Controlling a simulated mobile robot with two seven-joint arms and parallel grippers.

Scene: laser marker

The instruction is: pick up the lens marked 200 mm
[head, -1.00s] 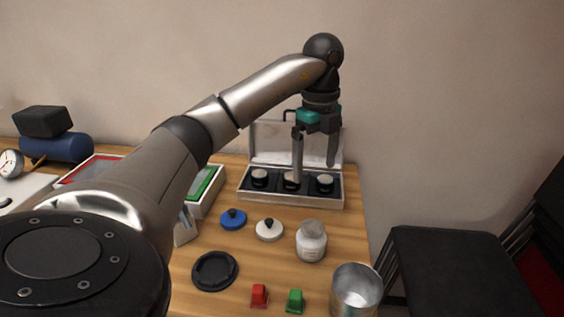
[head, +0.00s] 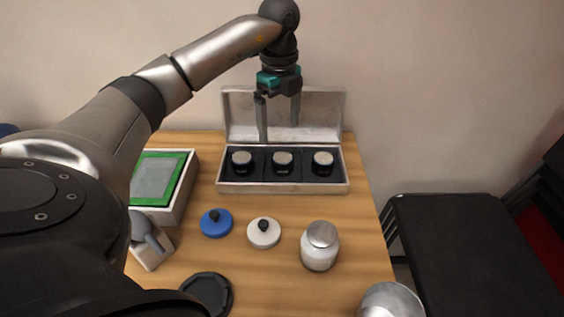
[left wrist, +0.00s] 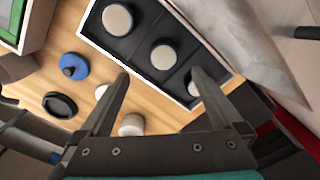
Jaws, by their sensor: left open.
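An open case (head: 282,187) holds three dark round lenses with pale tops, one per compartment: left (head: 242,162), middle (head: 282,162) and right (head: 323,163). Their markings are too small to read. My left gripper (head: 279,132) is open and empty, pointing down above the case, its fingers in front of the raised lid. In the left wrist view the open fingers (left wrist: 160,73) frame the middle lens (left wrist: 164,56) beyond them. The left lens (left wrist: 117,18) is clear there, and the right lens (left wrist: 195,88) is partly behind a finger. My right gripper is out of view.
In front of the case are a blue knobbed lid (head: 216,223), a white knobbed lid (head: 263,233), a jar (head: 319,246) and a black dish (head: 208,293). A green-lined tray (head: 157,182) stands left. The table ends right of the case.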

